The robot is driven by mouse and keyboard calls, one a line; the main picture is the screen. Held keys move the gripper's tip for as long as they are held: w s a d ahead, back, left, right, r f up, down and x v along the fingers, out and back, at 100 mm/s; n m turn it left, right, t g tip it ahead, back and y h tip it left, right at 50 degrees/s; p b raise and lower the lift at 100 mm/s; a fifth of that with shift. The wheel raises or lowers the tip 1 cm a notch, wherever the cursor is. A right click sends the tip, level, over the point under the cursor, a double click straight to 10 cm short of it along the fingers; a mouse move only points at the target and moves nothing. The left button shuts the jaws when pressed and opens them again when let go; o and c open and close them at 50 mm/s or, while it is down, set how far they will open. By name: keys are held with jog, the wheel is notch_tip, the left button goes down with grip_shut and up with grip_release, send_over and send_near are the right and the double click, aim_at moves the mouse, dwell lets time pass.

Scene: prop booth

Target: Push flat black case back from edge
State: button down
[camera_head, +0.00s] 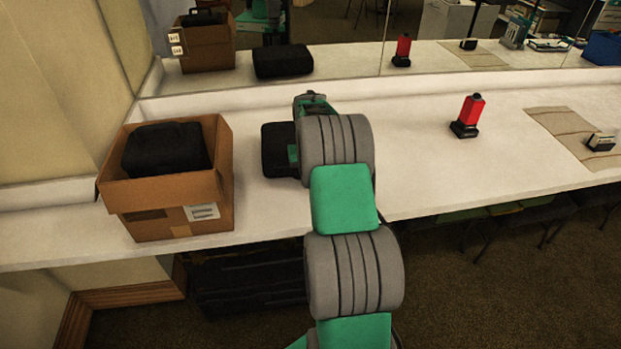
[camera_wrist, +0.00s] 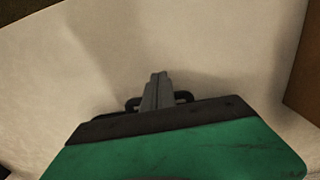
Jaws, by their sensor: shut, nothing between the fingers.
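The flat black case (camera_head: 276,151) lies on the white counter to the right of the cardboard box. My arm covers its right side in the head view, and white counter shows between it and the front edge. My gripper (camera_wrist: 158,78) is shut and empty, with its fingers together over bare pale surface in the wrist view. The case cannot be made out there. In the head view my arm hides the fingertips, so I cannot tell whether they touch the case.
An open cardboard box (camera_head: 180,193) holding another black case (camera_head: 165,148) stands at the left. A red-and-black object (camera_head: 468,116) stands to the right, near a beige mat (camera_head: 560,128) with a small item (camera_head: 601,143). A mirror (camera_head: 340,58) runs along the back.

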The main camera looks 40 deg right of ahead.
jog(key=s, duration=0.2)
jog(key=s+a+r, duration=0.1)
jog(key=shift+s, duration=0.1)
notch_tip(320, 180, up, 9)
jog(key=shift+m+g, duration=0.3)
jog(key=s+a+f, duration=0.1)
jog(key=f, duration=0.1)
jog(key=s+a+f, duration=0.1)
jog(key=s+f, duration=0.1)
jog(key=f, duration=0.1)
jog(key=s+a+f, duration=0.1)
jog(key=f, duration=0.2)
jog(key=shift+s+b, duration=0.35)
jog(key=shift+b, duration=0.05)
jog(key=s+a+r+n, duration=0.1)
jog(key=s+a+r, duration=0.1)
jog(key=s+a, duration=0.65)
jog(key=s+a+r+n, duration=0.2)
jog(key=s+a, duration=0.5)
jog(key=a, duration=0.2)
jog(key=w+a+r+n+t, duration=0.2)
jog(key=a+r+t, duration=0.1)
jog(key=a+r, duration=0.3)
jog(key=shift+a+r+n+t, duration=0.3)
jog(key=shift+r+n+t, duration=0.1)
jog(key=shift+r, duration=0.3)
